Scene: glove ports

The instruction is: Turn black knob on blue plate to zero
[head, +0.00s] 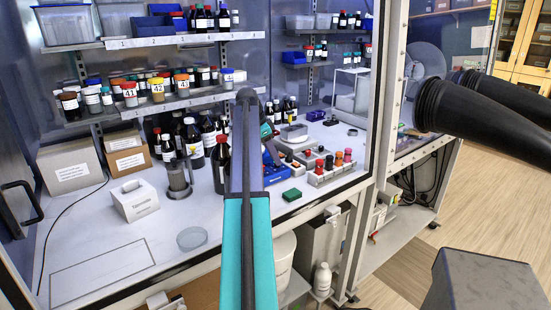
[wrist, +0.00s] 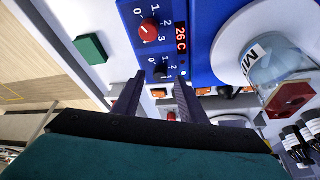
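The blue plate (wrist: 204,20) fills the upper middle of the wrist view; in the head view a bit of blue (head: 276,174) shows beside my arm. On its front are a red knob (wrist: 149,30) and a small dark knob (wrist: 160,72), each with a printed number scale, and a display reading 26 C (wrist: 181,38). The dark knob's exact pointing is too small to tell. My gripper (wrist: 160,77) is open, its fingertips on either side of the dark knob in the picture. I cannot tell whether they touch it.
A glass vessel (wrist: 272,62) stands on the white round top (wrist: 232,50). A green block (wrist: 90,48) lies beside the plate. A rack with colored caps (head: 322,177) stands to its right.

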